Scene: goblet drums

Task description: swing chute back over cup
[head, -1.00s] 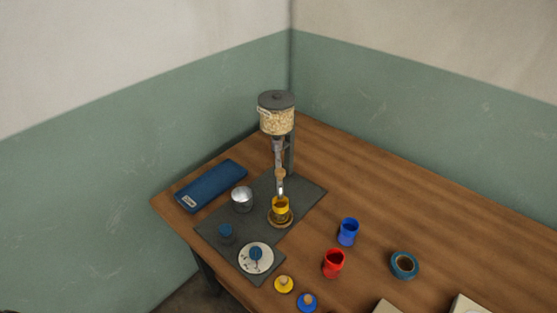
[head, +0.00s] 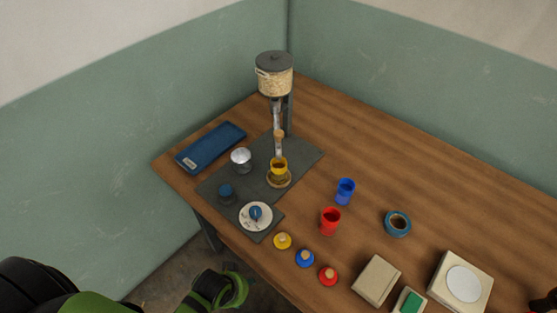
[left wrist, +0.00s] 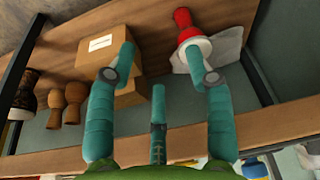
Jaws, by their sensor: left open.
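In the head view, a grain dispenser with a clear, dark-lidded hopper (head: 274,80) stands on a post at the table's back corner. Its narrow pale chute (head: 278,146) hangs below the hopper. The chute's lower end appears in line with the yellow cup (head: 278,166), which stands on a round wooden base; the exact gap is too small to tell. My left gripper (head: 222,288) is low at the bottom, off the table's front edge and well away from the chute. In the left wrist view its teal fingers (left wrist: 160,68) are spread and empty. My right gripper is not recognisable.
The left wrist view shows a shelf with boxes (left wrist: 95,50) and goblet drums (left wrist: 25,90).

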